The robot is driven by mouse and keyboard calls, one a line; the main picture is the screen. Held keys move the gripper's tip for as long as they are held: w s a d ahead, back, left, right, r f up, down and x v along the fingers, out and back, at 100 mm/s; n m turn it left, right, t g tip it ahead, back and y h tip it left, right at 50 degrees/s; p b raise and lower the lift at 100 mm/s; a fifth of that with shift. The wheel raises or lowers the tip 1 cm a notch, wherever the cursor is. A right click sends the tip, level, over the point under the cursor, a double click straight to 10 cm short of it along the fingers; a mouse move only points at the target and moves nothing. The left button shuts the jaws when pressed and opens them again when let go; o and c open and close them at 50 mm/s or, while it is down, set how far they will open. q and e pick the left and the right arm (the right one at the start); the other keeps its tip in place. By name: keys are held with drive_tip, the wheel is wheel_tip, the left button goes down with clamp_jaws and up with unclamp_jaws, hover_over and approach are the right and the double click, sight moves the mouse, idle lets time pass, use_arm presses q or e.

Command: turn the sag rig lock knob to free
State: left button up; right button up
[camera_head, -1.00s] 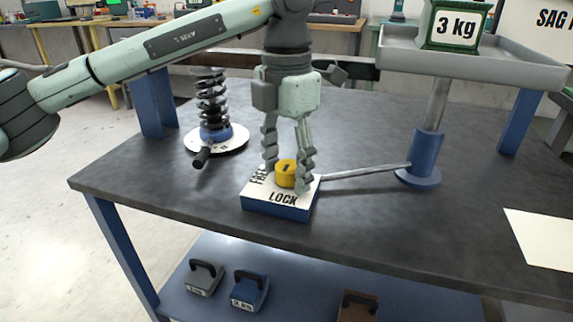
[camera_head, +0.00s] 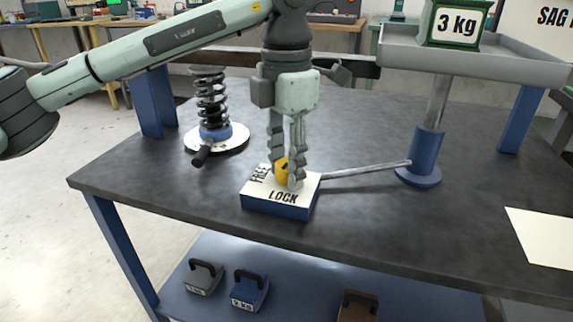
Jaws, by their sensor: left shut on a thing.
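The yellow lock knob (camera_head: 282,170) sits on top of a white-topped blue box (camera_head: 262,205) near the table's front edge. FREE is printed at the top's left side and LOCK along its front. My left gripper (camera_head: 286,178) points straight down with its fingers closed around the knob. The fingers hide much of the knob, and I cannot tell which word its mark points at. A metal rod (camera_head: 365,170) runs from the box to the blue post base (camera_head: 420,165) of the sag rig. My right gripper is not in view.
A spring (camera_head: 211,100) stands on a round white plate with a black handle (camera_head: 202,156) at left. A 3 kg weight (camera_head: 455,24) rests on the rig's grey tray (camera_head: 400,48). A paper sheet (camera_head: 540,238) lies at right. Weights sit on the lower shelf.

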sight(287, 162)
use_arm(q)
drive_tip(key=m+b, duration=0.1)
drive_tip(key=m, duration=0.4)
drive_tip(key=shift+w, duration=0.1)
drive_tip(key=m, duration=0.6)
drive_tip(key=shift+w+m, duration=0.1)
drive_tip(key=shift+m, duration=0.2)
drive_tip(key=m, duration=0.4)
drive_tip(key=shift+m, duration=0.4)
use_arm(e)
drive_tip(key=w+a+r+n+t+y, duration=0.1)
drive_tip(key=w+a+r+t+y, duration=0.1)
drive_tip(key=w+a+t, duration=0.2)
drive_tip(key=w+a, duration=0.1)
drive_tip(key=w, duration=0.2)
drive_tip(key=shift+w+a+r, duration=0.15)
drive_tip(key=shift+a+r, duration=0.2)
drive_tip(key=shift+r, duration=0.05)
use_arm(q)
drive_tip(key=o, duration=1.2)
drive_tip(key=shift+c, duration=0.2)
drive_tip(key=shift+r, duration=0.1)
wheel_tip(287, 162, up, 12)
